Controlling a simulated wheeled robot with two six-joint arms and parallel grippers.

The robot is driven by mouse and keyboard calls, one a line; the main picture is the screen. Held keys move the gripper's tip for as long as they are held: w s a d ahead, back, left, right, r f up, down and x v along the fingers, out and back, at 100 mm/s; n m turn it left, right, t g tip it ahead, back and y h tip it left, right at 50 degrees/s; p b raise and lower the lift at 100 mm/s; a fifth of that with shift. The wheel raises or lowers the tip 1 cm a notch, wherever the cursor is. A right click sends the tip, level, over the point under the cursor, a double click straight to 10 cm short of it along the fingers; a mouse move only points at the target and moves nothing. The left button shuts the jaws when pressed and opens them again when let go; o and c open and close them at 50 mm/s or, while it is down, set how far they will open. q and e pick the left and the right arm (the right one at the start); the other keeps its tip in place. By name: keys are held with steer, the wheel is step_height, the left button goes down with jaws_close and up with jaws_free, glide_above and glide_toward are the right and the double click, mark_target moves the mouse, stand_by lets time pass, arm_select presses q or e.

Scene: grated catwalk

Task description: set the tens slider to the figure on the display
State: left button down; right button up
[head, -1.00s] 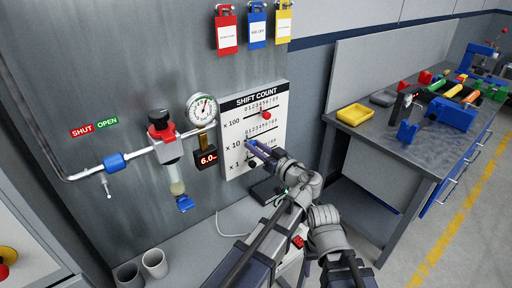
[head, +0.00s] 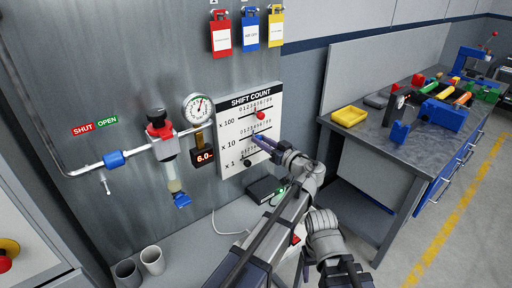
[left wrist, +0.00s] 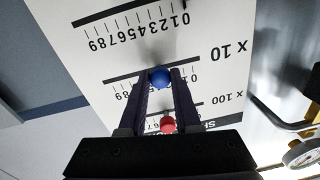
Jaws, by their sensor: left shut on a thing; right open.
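The white SHIFT COUNT board (head: 232,162) is on the wall with three slots, x 100, x 10 and x 1. My left gripper (head: 256,138) is shut on the blue tens knob (left wrist: 160,77) in the x 10 slot. In the left wrist view the board is upside down; the knob sits partway along the slot. The fingers (left wrist: 158,92) cover the figures beside it, so its exact figure is unclear. The display (head: 203,157) reads about 6.0, with small marks after it. My right gripper (head: 301,262) is low, partly hidden behind my left arm, away from the board.
The red x 100 knob (head: 261,115) and dark x 1 knob (head: 247,162) are close above and below. A gauge (head: 198,108) and piping are left of the board. A dark box (head: 266,189) lies below. A workbench (head: 385,150) stands right.

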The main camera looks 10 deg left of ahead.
arm_select(q)
steer(key=shift+w+d, duration=0.25)
steer(key=shift+w, duration=0.1)
steer(key=c, duration=0.6)
jaws_free()
steer(key=shift+s, duration=0.1)
